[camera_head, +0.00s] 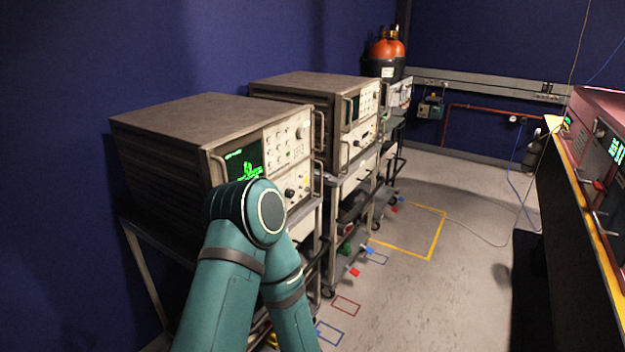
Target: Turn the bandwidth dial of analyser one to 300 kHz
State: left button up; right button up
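A grey-brown analyser (190,110) stands nearest on a cart at the left, with a lit green trace on its screen (247,165). Its front panel carries several buttons and knobs, including a dark round knob (290,193) low on the panel and another knob (302,131) near the top right. I cannot read the markings or tell which knob is the bandwidth dial. A second similar analyser (315,83) stands behind it. I cannot tell which is numbered one. My teal arm bends in front of the near analyser and covers its lower left front. Neither gripper shows.
Carts (325,220) stand close together under the analysers. A dark red instrument (600,130) sits on a bench at the right. An orange-and-black container (385,55) stands at the back. The floor (400,300) between is mostly open, with taped outlines and a thin cable.

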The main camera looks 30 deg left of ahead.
aim_at(290, 193)
jog(key=i+u, duration=0.2)
jog(key=i, duration=0.25)
jog(key=i+l+u, duration=0.2)
jog(key=i, duration=0.2)
jog(key=i+l+u, duration=0.25)
jog(key=i, duration=0.2)
jog(key=i+l+u, duration=0.2)
jog(key=u, duration=0.2)
jog(key=i+l+u, duration=0.65)
jog(key=u, duration=0.2)
jog(key=i+l+u, duration=0.15)
jog(key=l+u, duration=0.5)
jog(key=l, duration=0.25)
jog(key=l+u, duration=0.25)
jog(key=l, duration=0.3)
jog(key=i, duration=0.05)
